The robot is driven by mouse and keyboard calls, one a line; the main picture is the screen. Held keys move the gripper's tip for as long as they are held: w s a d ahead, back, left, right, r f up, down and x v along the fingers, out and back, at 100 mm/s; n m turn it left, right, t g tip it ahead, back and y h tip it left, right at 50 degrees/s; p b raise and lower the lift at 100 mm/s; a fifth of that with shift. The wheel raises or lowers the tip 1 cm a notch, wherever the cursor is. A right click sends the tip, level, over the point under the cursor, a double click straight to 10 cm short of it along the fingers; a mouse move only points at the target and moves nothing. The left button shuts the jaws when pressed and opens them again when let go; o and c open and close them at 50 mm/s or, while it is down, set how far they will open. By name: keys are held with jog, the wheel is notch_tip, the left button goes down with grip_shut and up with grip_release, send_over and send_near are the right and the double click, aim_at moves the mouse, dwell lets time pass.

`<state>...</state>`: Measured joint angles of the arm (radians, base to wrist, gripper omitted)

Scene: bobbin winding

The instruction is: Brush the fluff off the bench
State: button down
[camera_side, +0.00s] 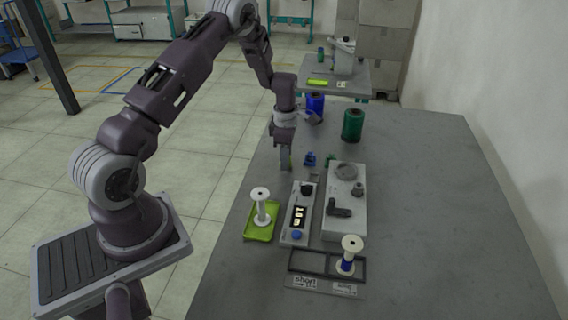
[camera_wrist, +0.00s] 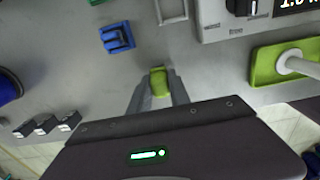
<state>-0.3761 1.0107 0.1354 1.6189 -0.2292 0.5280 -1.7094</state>
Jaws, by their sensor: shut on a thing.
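My gripper (camera_wrist: 158,90) points down over the near-left edge of the grey bench (camera_side: 420,220). Its fingers are shut on a small yellow-green piece (camera_wrist: 159,83), which shows between the fingertips in the wrist view. In the side view my gripper (camera_side: 286,160) is low at the bench's left edge, left of a small blue part. I cannot tell whether the held piece touches the bench, and any brush bristles are hidden. I cannot make out any fluff on the bench in either view.
The blue part (camera_wrist: 117,38) lies close by. A counter box (camera_side: 298,213), a winder (camera_side: 345,203), a green tray (camera_side: 258,234) with a white bobbin and a black sorting tray (camera_side: 310,262) stand nearer. Blue (camera_side: 316,106) and green (camera_side: 352,124) spools stand behind. The bench's right side is clear.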

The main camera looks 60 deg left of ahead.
jog(key=shift+w+a, duration=0.6)
jog(key=shift+r, duration=0.15)
notch_tip(320, 180, up, 8)
jog(key=shift+f, duration=0.25)
dwell(0.5)
